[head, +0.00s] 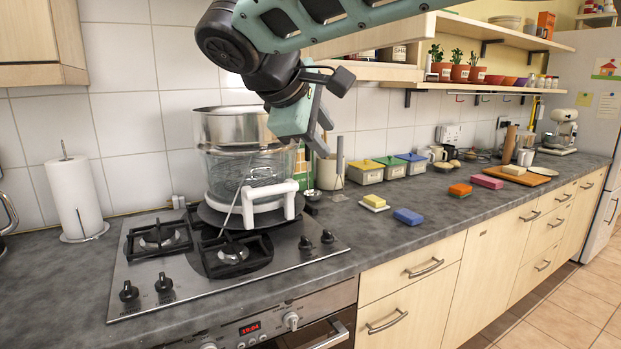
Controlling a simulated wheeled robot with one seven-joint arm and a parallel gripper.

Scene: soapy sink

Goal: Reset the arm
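My arm reaches in from the top of the head view. My gripper (318,138) hangs at its end, above the counter and in front of the tiled wall, beside the upper right of a large glass pot (240,172). Its fingers are seen at a steep angle and partly hidden by the wrist, so I cannot tell whether they are open or shut. I see no object clearly held in it. The pot stands on the hob, with a metal pan on top and a white handle-like part at its front right.
The gas hob (200,250) fills the near left counter, beside a paper towel roll (75,197). Yellow (374,200), blue (408,216), orange (460,190) and pink (487,181) sponges lie to the right. Lidded boxes (366,172) line the wall. A shelf (375,70) overhangs.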

